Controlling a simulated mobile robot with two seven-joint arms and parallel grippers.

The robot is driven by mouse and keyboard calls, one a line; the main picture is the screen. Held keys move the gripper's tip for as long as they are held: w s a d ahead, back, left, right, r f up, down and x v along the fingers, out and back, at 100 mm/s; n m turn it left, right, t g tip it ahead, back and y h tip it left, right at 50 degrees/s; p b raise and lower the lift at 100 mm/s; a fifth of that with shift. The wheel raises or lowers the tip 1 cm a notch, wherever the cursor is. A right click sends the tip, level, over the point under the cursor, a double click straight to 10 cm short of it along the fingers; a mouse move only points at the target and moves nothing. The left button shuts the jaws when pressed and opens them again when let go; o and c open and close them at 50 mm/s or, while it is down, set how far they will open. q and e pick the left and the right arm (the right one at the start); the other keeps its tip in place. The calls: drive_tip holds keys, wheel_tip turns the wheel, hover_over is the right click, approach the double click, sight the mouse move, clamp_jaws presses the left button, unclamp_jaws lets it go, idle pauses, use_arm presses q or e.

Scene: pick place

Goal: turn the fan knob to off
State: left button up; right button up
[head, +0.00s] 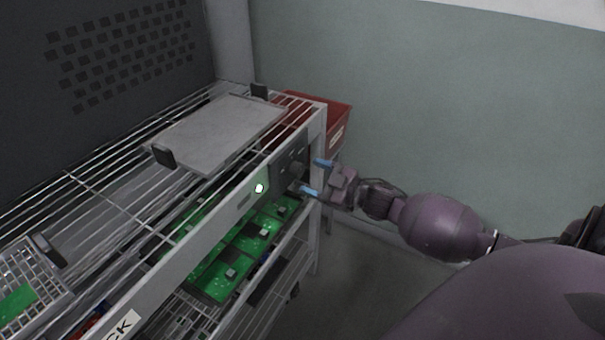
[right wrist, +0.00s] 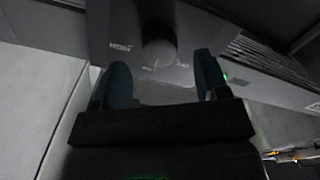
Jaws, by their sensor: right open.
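The fan knob (head: 296,168) is a dark round knob on a grey control panel (head: 278,176) at the right end of the rack's front rail. In the right wrist view the knob (right wrist: 158,54) shows beyond the fingertips, roughly midway between them, with small lettering on the panel around it. My right gripper (head: 316,177) has blue fingertips and is open in front of the panel. In the right wrist view its two fingers (right wrist: 160,80) stand either side of the knob's line; whether they overlap it in depth I cannot tell. My left gripper is not in view.
A wire rack shelf (head: 120,195) carries a grey flat tray (head: 215,130) with dark handles. Green circuit boards (head: 215,275) lie on the shelf below. A green light (head: 259,188) glows on the rail. A red bin (head: 338,122) is behind the rack's end. Open floor lies right of it.

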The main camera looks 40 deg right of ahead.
sight(301, 173)
drive_tip(key=shift+x, duration=1.1)
drive_tip(key=shift+w+a, duration=0.15)
drive_tip(key=shift+w, duration=0.3)
drive_tip(key=c, duration=0.9)
